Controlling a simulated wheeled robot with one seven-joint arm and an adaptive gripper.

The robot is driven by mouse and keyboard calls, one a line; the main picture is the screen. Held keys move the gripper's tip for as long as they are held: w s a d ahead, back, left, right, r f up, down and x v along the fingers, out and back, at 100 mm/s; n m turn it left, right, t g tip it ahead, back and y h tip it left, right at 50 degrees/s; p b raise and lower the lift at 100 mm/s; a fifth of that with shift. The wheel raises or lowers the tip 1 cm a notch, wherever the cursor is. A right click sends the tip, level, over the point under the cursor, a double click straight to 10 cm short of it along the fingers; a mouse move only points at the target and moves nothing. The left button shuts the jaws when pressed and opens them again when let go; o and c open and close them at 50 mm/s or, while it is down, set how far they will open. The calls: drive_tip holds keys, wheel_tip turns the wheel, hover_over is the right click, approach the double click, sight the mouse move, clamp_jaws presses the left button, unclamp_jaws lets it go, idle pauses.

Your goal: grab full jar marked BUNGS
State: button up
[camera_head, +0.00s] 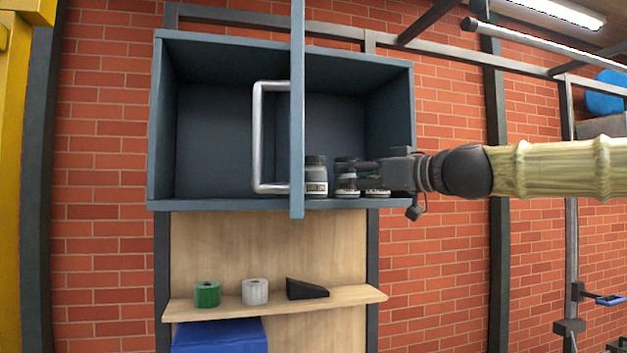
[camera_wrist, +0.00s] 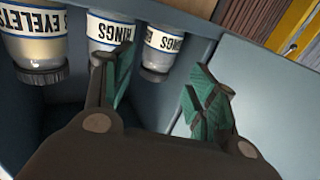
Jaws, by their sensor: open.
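Three labelled jars stand in a row on the cabinet floor: a left jar (camera_head: 316,178), a middle jar (camera_head: 346,180) and a right jar (camera_head: 377,190). My gripper (camera_head: 358,168) reaches in from the right and partly covers the middle and right ones. The wrist view shows the jars upside down: an EYELETS jar (camera_wrist: 32,45) with yellowish contents, a middle jar (camera_wrist: 108,30) and a right-hand jar (camera_wrist: 164,48). The last two labels seem to end in "NGS"; I cannot read them surely. My gripper (camera_wrist: 158,82) is open and empty, with the right-hand jar ahead between its fingers.
The blue-grey cabinet (camera_head: 220,204) is open. Its door (camera_head: 297,100), seen edge-on with a metal handle (camera_head: 257,140), stands out just left of the jars. The cabinet's left half is empty. A wooden shelf (camera_head: 350,298) below holds two tape rolls and a black wedge.

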sight(324, 180)
drive_tip(key=p+x, duration=0.1)
drive_tip(key=x, duration=0.2)
drive_tip(key=shift+w, duration=0.4)
drive_tip(key=shift+a+r+p, duration=0.1)
drive_tip(key=shift+a+p, duration=0.25)
drive_tip(key=shift+a, duration=0.15)
drive_tip(key=shift+f+p+x, duration=0.15)
drive_tip(key=shift+p+x, duration=0.45)
drive_tip(key=shift+x, duration=0.6)
drive_tip(key=shift+f+p+x, duration=0.15)
drive_tip(key=shift+p+x, duration=0.45)
drive_tip(key=shift+x, duration=0.65)
drive_tip(key=shift+d, duration=0.1)
drive_tip(key=c, duration=0.8)
